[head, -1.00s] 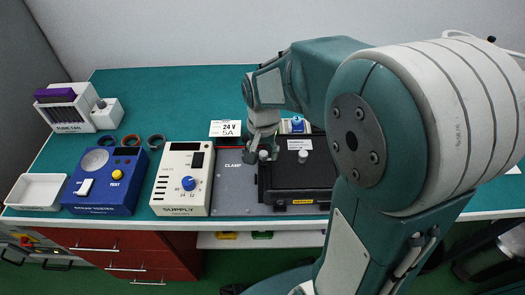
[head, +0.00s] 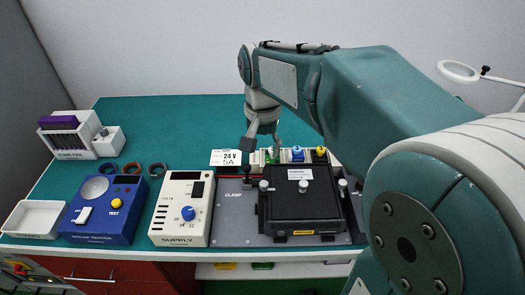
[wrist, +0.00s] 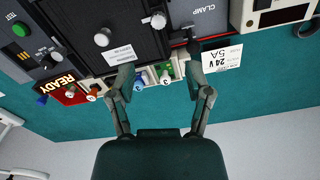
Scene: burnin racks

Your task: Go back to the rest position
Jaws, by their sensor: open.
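My gripper (head: 263,143) is raised above the back edge of the clamp station in the head view. In the wrist view my gripper (wrist: 163,80) has its two fingers apart with nothing held between them. Below it is the black clamped unit (head: 302,210) on the grey CLAMP plate (head: 228,220); the unit also shows in the wrist view (wrist: 75,25). Coloured terminals, among them a blue one (head: 297,153) and a yellow one (head: 320,152), stand behind the unit.
A white card reading 24 V 5A (head: 226,158) stands beside the gripper. The back of the green bench (head: 170,115) is clear. A lit READY sign (wrist: 62,88) shows in the wrist view.

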